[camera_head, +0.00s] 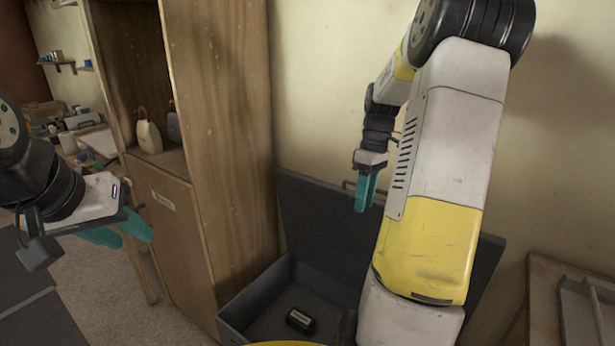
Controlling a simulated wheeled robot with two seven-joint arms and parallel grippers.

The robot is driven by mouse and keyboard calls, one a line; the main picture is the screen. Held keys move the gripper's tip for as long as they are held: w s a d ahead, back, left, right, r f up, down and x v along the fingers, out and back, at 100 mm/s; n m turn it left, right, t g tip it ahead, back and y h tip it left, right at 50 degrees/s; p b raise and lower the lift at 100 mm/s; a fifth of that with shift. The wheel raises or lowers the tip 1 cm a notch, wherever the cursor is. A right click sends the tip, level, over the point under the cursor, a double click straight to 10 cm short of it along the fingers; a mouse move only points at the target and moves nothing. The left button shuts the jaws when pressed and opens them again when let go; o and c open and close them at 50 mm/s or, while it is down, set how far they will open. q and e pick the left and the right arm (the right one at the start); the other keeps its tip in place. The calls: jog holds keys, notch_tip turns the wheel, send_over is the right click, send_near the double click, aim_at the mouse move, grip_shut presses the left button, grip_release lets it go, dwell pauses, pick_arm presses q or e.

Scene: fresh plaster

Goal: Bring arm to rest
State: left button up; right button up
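My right arm, white and yellow, rises on the right side of the head view and bends over at the top. Its gripper (366,191) hangs down with teal fingers in front of the plaster wall, above the open dark case. The fingers overlap in this view, so their gap cannot be judged. My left gripper (128,232) reaches in from the left edge. Its two teal fingers point right and show a gap between them, with nothing held. It is in front of the wooden cabinet.
An open dark grey case (262,292) stands below my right gripper, with a small dark box (300,319) inside. A tall wooden cabinet (222,130) holds a beige jug (149,136). A cluttered workbench (98,143) is behind at left. A wooden panel (545,290) is at lower right.

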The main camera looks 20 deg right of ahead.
jog(key=s+a+r+m+t, duration=0.3)
jog(key=s+a, duration=0.4)
jog(key=a, duration=0.3)
jog(key=s+a+r+m+t, duration=0.4)
jog(key=s+a+r, duration=0.4)
jog(key=a, duration=0.1)
jog(key=shift+s+a+r+t, duration=0.25)
jog(key=shift+a+t, duration=0.1)
jog(key=shift+t, duration=0.05)
dwell(0.4)
